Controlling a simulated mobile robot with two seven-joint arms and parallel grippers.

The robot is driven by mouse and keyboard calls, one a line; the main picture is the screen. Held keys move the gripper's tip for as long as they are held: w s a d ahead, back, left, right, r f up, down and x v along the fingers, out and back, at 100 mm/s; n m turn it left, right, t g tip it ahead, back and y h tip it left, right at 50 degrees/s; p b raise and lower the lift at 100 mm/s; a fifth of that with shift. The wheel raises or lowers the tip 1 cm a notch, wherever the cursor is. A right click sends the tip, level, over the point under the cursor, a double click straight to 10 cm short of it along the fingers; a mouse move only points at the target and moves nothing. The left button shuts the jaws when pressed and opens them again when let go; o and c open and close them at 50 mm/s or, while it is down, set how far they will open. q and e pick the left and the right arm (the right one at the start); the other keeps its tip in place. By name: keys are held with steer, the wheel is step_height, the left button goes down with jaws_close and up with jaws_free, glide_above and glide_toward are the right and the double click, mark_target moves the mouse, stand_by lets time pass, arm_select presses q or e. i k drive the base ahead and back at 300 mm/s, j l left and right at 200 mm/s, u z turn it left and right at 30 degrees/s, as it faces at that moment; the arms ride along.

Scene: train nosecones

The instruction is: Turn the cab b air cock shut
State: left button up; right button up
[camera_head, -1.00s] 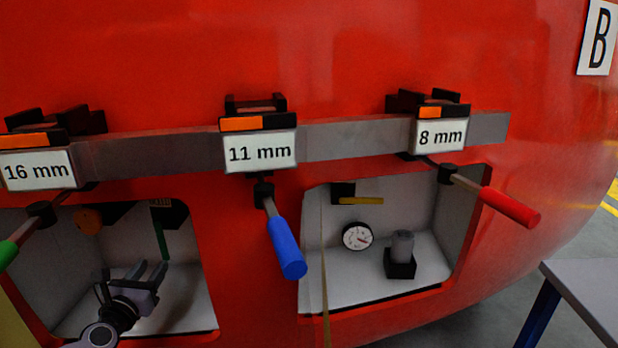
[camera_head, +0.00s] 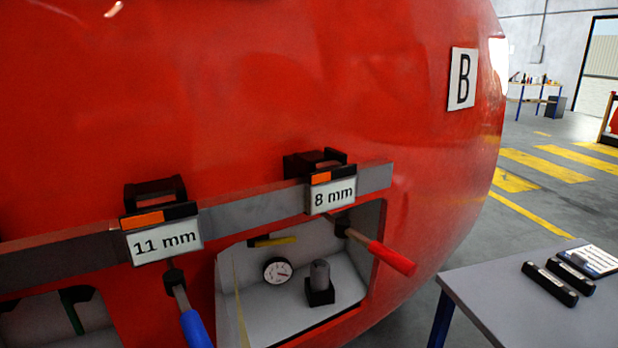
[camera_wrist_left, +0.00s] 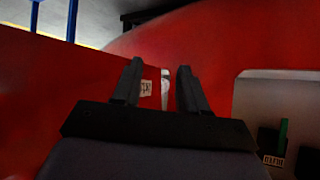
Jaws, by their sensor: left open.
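The red nosecone (camera_head: 250,90) carries the B sign (camera_head: 462,78). Two levers could be cocks; I cannot tell which is the air cock. A yellow lever (camera_head: 280,241) lies nearly level on a black block in the right recess, above a pressure gauge (camera_head: 277,271). A green lever (camera_head: 75,318) points down in the left recess, partly cut off by the frame. A green lever also stands out from a dark labelled block in the left wrist view (camera_wrist_left: 284,138), at right. My left gripper (camera_wrist_left: 158,78) is open and empty, apart from that lever. My right gripper is not in view.
A grey rail (camera_head: 250,212) crosses above the recesses, holding blue-handled (camera_head: 194,328) and red-handled (camera_head: 392,258) tools labelled 11 mm and 8 mm. The red handle juts out beside the right recess. A grey table (camera_head: 490,295) with black items stands at lower right.

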mark_target(260, 241)
steer(key=k+j, duration=0.65)
steer(key=k+j+u, duration=0.1)
steer(key=u, duration=0.3)
steer(key=k+j+u, duration=0.2)
steer(key=u, duration=1)
steer(key=l+z, duration=0.2)
steer(key=z, duration=0.25)
steer(key=i+l+z, duration=0.15)
steer(key=z, duration=0.3)
steer(key=i+l+z, duration=0.1)
steer(key=z, duration=0.35)
steer(key=i+l+z, duration=0.15)
steer(key=i, duration=0.15)
